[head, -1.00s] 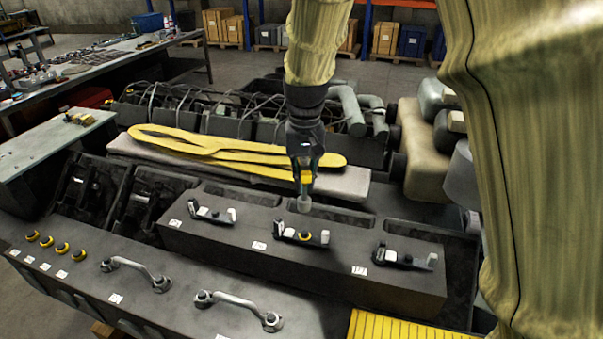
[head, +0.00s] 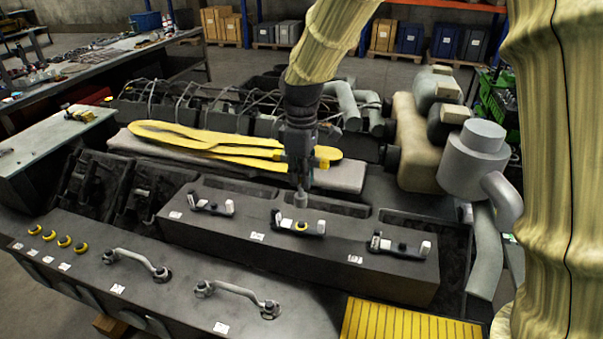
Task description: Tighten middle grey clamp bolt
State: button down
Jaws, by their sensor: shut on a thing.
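My gripper (head: 299,183) points down above this clamp. It is shut on a small grey socket-like tool (head: 300,199), which hangs upright just above or behind the bolt; whether they touch is hard to tell, but a small gap seems to show. The fingertips are dark and small in this view.
A left clamp (head: 211,207) and a right clamp (head: 401,246) sit on the same block (head: 340,265). Two metal handles and several yellow rings lie in front. A grey canister (head: 474,150) and pipes stand right.

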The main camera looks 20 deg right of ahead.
aim_at(302, 196)
jog(key=shift+w+f+n, duration=0.15)
jog(key=shift+f+n, duration=0.05)
jog(key=shift+n, duration=1)
jog(key=shift+s+n, duration=0.3)
jog(key=shift+n, duration=0.9)
jog(key=n, duration=0.2)
jog(key=f+n, duration=0.1)
jog(key=n, duration=0.1)
jog(key=shift+w+n, duration=0.2)
jog(key=shift+n, duration=0.2)
jog(key=n, duration=0.3)
jog(key=shift+s+f+n, duration=0.15)
jog(key=shift+f+n, duration=0.05)
jog(key=shift+n, duration=0.2)
jog(key=n, duration=0.4)
jog(key=shift+f+n, duration=0.6)
jog(key=shift+f, duration=1.3)
